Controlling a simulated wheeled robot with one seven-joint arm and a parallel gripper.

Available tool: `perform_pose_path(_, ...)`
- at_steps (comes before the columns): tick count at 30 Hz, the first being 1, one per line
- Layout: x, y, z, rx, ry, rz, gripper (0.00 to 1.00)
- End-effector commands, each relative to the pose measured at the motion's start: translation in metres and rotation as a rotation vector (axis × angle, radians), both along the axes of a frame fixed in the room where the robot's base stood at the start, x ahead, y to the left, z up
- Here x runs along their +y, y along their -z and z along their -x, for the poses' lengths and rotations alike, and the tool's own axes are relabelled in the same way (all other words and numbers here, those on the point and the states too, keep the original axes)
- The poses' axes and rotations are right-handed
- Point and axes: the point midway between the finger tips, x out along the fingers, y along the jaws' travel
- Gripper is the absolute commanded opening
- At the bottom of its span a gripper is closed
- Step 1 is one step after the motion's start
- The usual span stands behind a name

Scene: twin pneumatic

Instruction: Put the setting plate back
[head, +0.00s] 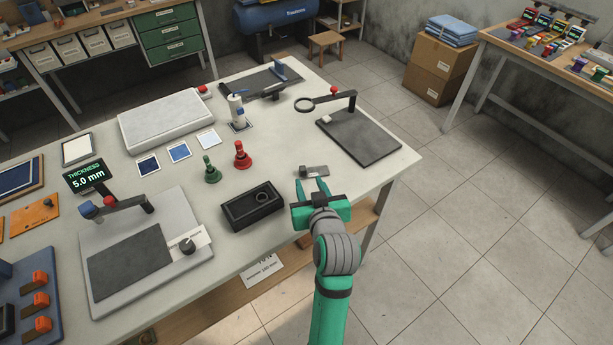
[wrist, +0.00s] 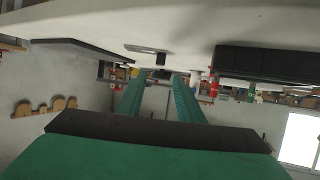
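A small grey metal plate (head: 313,171) with a dark block on it lies near the table's right front edge; I take it for the setting plate. It also shows in the wrist view (wrist: 147,49), past the fingertips. My gripper (head: 312,184) is open, its two green fingers apart and pointing at the plate. In the wrist view nothing is held between the fingers (wrist: 158,77). The plate is beyond the tips; I cannot tell whether they touch it. A black tray (head: 238,215) with a round recess or ring stands left of my gripper.
Green (head: 211,172) and red (head: 242,157) knobbed pieces stand behind the tray. A dark base with a ring arm (head: 362,138) is at the right. A gauge stand with a "THICKNESS 5.0 mm" display (head: 85,177) is at the left. Bare tabletop surrounds the plate.

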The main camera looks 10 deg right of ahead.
Motion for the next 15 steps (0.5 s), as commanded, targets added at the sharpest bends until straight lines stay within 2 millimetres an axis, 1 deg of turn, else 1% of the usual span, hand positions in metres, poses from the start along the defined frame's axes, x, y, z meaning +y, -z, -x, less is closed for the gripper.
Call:
perform_pose_path(1, 0.0, -0.003, 0.008, -0.001, 0.001, 0.0, 0.34)
perform_pose_path(6, 0.0, -0.011, 0.026, 0.0, 0.001, 0.0, 0.34)
perform_pose_path(9, 0.0, -0.013, 0.032, 0.001, 0.001, 0.0, 0.34)
perform_pose_path(15, -0.001, -0.014, 0.034, 0.001, 0.003, 0.0, 0.34)
